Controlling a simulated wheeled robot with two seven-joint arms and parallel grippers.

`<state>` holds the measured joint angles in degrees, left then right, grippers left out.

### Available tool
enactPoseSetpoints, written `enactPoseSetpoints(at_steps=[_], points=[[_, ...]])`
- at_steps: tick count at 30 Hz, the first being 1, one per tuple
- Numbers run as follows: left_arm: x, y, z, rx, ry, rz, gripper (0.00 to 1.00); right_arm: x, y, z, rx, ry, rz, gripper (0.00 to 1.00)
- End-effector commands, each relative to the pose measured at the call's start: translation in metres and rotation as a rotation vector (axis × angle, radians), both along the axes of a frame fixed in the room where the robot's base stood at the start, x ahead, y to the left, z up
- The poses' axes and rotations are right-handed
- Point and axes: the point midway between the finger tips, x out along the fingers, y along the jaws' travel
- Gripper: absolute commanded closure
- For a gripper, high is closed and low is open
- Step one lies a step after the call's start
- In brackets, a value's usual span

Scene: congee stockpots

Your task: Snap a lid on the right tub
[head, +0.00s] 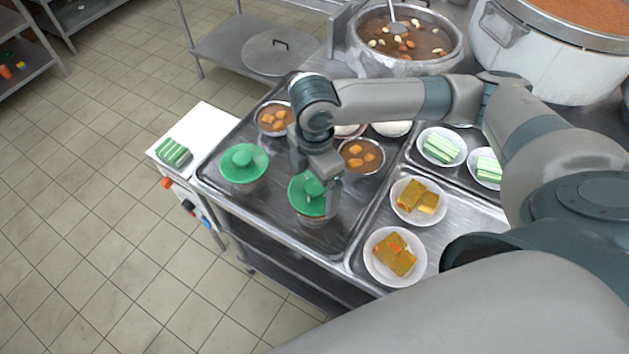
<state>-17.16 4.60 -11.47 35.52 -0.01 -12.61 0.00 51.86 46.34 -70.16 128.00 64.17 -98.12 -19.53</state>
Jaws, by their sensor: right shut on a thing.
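The right tub (318,221) stands at the front of the dark metal tray, with a brownish strip showing just under a green lid (301,200). The lid covers its top; I cannot tell whether it is pressed fully down. My right gripper (326,197) reaches down from above and is shut on the green lid, hiding part of it. My left gripper is not in view.
Open bowls of brown soup with orange cubes (362,155) stand behind the tubs. Plates of yellow-brown rolls (372,268) are on the right tray. A large congee pot (405,68) stands behind.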

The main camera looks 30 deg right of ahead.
Motion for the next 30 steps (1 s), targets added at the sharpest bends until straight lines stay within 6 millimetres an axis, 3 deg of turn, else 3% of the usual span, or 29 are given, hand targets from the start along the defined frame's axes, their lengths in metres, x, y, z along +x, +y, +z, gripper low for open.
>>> enactPoseSetpoints(at_steps=[8,30], points=[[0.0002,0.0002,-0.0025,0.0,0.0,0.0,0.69,-0.0002,0.0002,-0.0092,0.0,0.0,0.001,0.27],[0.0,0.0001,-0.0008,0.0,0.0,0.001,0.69,-0.0002,0.0002,-0.0089,0.0,0.0,0.001,0.27]])
